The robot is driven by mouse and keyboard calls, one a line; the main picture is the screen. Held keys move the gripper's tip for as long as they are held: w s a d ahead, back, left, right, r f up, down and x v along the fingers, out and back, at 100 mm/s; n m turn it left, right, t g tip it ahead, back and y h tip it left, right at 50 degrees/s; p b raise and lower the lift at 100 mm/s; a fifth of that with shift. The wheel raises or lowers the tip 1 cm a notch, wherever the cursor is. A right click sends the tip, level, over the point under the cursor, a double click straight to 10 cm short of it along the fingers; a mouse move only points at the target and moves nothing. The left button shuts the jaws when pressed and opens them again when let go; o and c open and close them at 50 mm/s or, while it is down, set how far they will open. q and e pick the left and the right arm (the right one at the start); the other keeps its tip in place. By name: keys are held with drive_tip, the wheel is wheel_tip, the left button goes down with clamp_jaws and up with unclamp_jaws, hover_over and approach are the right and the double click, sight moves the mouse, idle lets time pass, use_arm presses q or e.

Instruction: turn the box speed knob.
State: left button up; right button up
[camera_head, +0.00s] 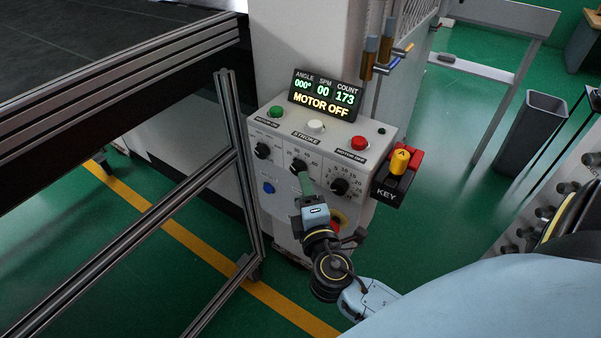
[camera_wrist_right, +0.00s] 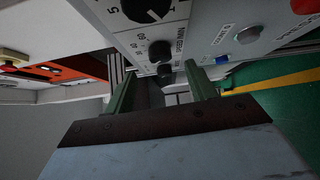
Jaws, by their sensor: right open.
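The speed knob is the black middle knob (camera_head: 299,165) on the front of the white control box (camera_head: 278,208). It also shows in the right wrist view (camera_wrist_right: 160,51), beside a label that seems to read speed. My right gripper (camera_head: 302,177) is just below this knob in the head view, with green fingers. In the right wrist view the gripper (camera_wrist_right: 161,75) is open, with nothing between its fingers. The knob appears between and beyond the fingertips; I cannot tell whether they touch it. The left gripper is not in view.
A black knob (camera_head: 262,151) sits left of the speed knob and a larger one (camera_head: 340,186) right. The display (camera_head: 322,95) reads MOTOR OFF. A metal frame (camera_head: 239,165) stands close at left.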

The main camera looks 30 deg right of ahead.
sight(299, 168)
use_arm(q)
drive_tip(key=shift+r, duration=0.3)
use_arm(e)
drive_tip(key=x, duration=0.5)
drive_tip(key=shift+w+d, duration=0.1)
drive_tip(key=shift+w, duration=0.25)
